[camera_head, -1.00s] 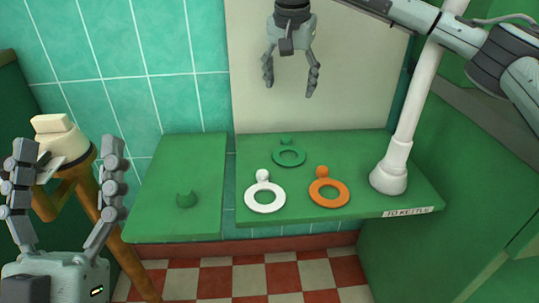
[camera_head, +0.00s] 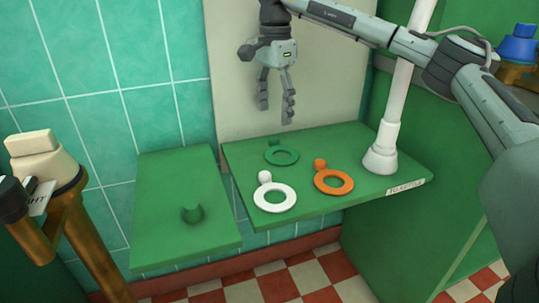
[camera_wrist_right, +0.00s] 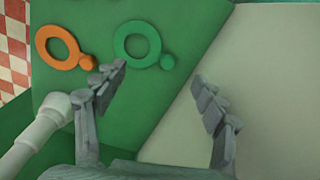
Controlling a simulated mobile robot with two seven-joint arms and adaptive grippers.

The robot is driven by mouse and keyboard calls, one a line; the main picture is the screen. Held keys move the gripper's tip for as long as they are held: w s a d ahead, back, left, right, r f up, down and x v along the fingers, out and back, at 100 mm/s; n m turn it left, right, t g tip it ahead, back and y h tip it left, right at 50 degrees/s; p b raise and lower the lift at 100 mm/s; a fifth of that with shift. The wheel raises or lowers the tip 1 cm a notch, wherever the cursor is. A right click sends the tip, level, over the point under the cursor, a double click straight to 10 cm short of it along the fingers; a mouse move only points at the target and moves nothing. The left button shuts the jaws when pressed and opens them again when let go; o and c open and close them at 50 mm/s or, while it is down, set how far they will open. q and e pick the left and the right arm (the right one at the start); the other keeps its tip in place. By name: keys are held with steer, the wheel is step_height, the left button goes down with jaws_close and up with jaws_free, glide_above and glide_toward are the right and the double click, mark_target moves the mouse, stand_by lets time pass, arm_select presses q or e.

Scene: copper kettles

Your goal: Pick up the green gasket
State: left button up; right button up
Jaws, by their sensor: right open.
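The green gasket (camera_head: 282,164), a flat ring with a small tab, lies on the green shelf (camera_head: 235,168) at the back, behind a white gasket (camera_head: 273,208) and an orange gasket (camera_head: 334,192). My right gripper (camera_head: 276,117) hangs above and behind the green gasket, in front of the cream panel, with its fingers apart and empty. In the right wrist view the green gasket (camera_wrist_right: 137,62) lies beyond the spread fingers (camera_wrist_right: 162,78), nearer the left fingertip. The orange gasket (camera_wrist_right: 43,47) is to its left. My left gripper is out of view.
A white post (camera_head: 381,158) rises from the shelf's right side. A lower green board (camera_head: 165,185) with a small green crescent-shaped piece (camera_head: 192,214) adjoins on the left. A cream-topped object on a brown stand (camera_head: 45,170) is at far left. A blue-topped object (camera_head: 517,45) is at upper right.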

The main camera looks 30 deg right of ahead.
mark_target(276, 147)
steer(key=f, duration=0.2)
steer(key=f+b, duration=0.1)
steer(key=f, duration=0.2)
steer(key=f+b, duration=0.1)
steer(key=f, duration=0.2)
steer(key=shift+w+d, duration=0.1)
steer(key=shift+d, duration=0.3)
steer(key=c, duration=1.1)
